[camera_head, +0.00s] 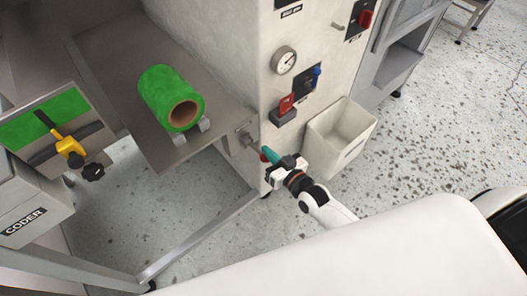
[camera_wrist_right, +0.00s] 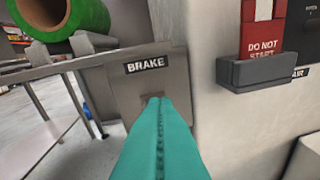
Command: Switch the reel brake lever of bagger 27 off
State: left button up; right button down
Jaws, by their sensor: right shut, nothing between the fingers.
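The brake plate (camera_wrist_right: 150,92), labelled BRAKE, fills the middle of the right wrist view. My left gripper is not in view.
A green film reel (camera_head: 162,88) lies on the metal shelf (camera_head: 135,125). The white cabinet (camera_head: 255,50) carries a gauge (camera_head: 284,60) and a red DO NOT START tag (camera_wrist_right: 262,35). A white bin (camera_head: 340,140) stands on the floor beside it. The coder (camera_head: 35,205) is at left.

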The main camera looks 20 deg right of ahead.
jog(key=shift+s+f, duration=0.15)
jog(key=shift+f, duration=0.25)
jog(key=shift+s+f, duration=0.1)
jog(key=shift+f, duration=0.1)
pick_arm(q)
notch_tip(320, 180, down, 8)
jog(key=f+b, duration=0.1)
jog(key=b, duration=0.7)
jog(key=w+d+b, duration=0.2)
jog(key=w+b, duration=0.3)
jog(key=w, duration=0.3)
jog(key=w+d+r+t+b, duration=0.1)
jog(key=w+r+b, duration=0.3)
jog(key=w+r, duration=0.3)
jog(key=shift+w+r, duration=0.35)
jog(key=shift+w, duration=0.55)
pick_arm(e)
notch_tip(320, 180, down, 7)
jog(key=t+y, duration=0.1)
jog(key=t, duration=0.5)
jog(key=shift+y, duration=0.4)
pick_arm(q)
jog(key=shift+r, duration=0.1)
pick_arm(e)
jog(key=shift+r, duration=0.1)
